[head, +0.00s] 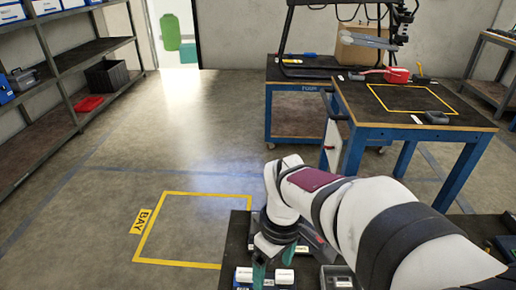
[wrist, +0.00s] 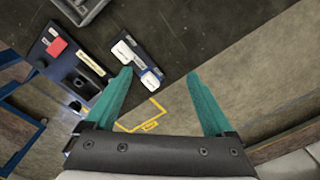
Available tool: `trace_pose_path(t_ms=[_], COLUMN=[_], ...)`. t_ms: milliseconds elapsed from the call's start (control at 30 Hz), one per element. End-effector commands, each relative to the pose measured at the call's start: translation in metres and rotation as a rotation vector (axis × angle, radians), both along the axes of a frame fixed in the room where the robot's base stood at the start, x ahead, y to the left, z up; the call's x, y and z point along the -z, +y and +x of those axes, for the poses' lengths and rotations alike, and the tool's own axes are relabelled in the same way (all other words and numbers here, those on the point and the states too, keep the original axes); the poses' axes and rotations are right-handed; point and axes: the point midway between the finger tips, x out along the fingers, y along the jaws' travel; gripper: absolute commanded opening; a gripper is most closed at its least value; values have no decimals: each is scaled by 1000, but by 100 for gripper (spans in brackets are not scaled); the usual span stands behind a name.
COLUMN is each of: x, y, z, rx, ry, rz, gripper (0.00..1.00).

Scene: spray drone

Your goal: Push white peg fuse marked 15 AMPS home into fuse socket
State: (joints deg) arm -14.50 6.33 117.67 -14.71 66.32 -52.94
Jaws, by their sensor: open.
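Two white pieces stand in a dark blue block (wrist: 138,64): one (wrist: 125,51) at its far end, the other (wrist: 151,80) at its near end. Either may be the white peg fuse; no 15 AMPS marking is legible. In the head view, two white pieces (head: 243,275) show around my gripper (head: 272,266). My gripper (wrist: 160,74) has its teal fingers wide apart with nothing between them; the left fingertip is close to the near white piece. I cannot tell whether they touch. A dark blue panel (wrist: 70,70) with dark openings and a red part lies left; I cannot tell which is the fuse socket.
A grey tray (wrist: 82,8) lies at the wrist view's top edge, on the dark bench top (wrist: 190,25). Bare bench lies right of the block. A blue workbench (head: 415,110) stands back right, shelving (head: 60,60) at left, and a yellow-outlined bay (head: 190,230) on the floor.

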Motion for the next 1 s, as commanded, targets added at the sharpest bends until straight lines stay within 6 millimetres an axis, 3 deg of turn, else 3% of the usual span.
trace_pose_path(t_ms=[133,333,767,1000], x=[33,61,67,94], y=[35,63,67,66], z=[44,70,73,72], rx=[-400,-697,-745,-744], ry=[-19,-35,-37,-33], rz=[-20,-34,-36,-35], gripper=[88,88,88,88])
